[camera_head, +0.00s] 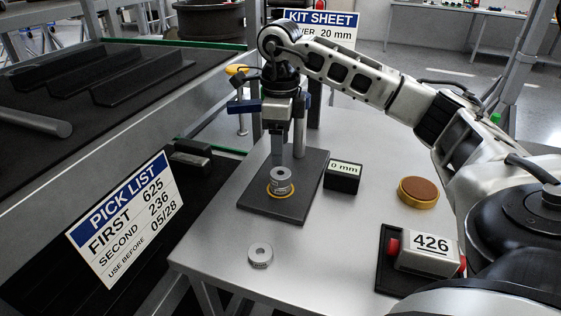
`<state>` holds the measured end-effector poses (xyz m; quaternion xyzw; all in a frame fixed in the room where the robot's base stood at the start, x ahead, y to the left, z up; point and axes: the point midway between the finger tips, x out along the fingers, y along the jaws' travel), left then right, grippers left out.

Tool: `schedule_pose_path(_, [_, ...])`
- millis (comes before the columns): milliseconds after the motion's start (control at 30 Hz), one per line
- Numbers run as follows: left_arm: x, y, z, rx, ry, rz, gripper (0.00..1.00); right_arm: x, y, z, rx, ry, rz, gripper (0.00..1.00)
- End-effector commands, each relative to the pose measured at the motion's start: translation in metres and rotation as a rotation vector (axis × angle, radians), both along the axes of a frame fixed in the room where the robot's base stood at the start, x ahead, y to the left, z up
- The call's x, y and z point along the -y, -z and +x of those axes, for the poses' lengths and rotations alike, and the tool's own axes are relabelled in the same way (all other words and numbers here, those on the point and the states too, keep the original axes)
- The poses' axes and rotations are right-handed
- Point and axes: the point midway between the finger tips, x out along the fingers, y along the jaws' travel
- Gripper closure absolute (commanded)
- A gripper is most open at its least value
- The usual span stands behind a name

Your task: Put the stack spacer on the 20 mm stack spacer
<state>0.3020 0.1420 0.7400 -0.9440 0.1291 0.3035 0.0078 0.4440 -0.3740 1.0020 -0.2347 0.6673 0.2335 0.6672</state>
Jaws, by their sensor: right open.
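A grey ring-shaped stack spacer (260,255) lies flat and alone on the table near its front left edge. Grey spacer parts (280,181) stand inside a yellow ring on the dark base plate (300,206); I cannot tell whether they are one piece or a stack. My right gripper (286,157) points down just above them, open, with nothing clearly held. Its fingers partly hide the space behind, and I cannot tell whether they touch the top. My left gripper is not in view.
A black block (343,177) labelled "0 mm" stands right of the plate. A brown-topped yellow disc (418,192) and a box marked 426 (430,253) are farther right. The kit sheet (318,30) stands behind, and a pick list (125,217) hangs left. The table's front middle is clear.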

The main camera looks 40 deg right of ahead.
Motion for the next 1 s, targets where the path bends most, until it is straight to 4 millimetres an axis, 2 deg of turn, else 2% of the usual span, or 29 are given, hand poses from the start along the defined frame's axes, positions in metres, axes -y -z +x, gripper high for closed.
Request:
schedule_pose_path(100, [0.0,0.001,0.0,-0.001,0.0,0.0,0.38,-0.001,-0.025,0.001,0.005,-0.001,0.002,0.38])
schedule_pose_path(300, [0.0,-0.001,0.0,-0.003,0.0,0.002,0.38,0.0,-0.049,0.0,0.001,0.0,0.001,0.38])
schedule_pose_path(1000, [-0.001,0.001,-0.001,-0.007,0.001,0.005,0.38,0.0,-0.052,0.0,-0.001,0.0,0.001,0.38])
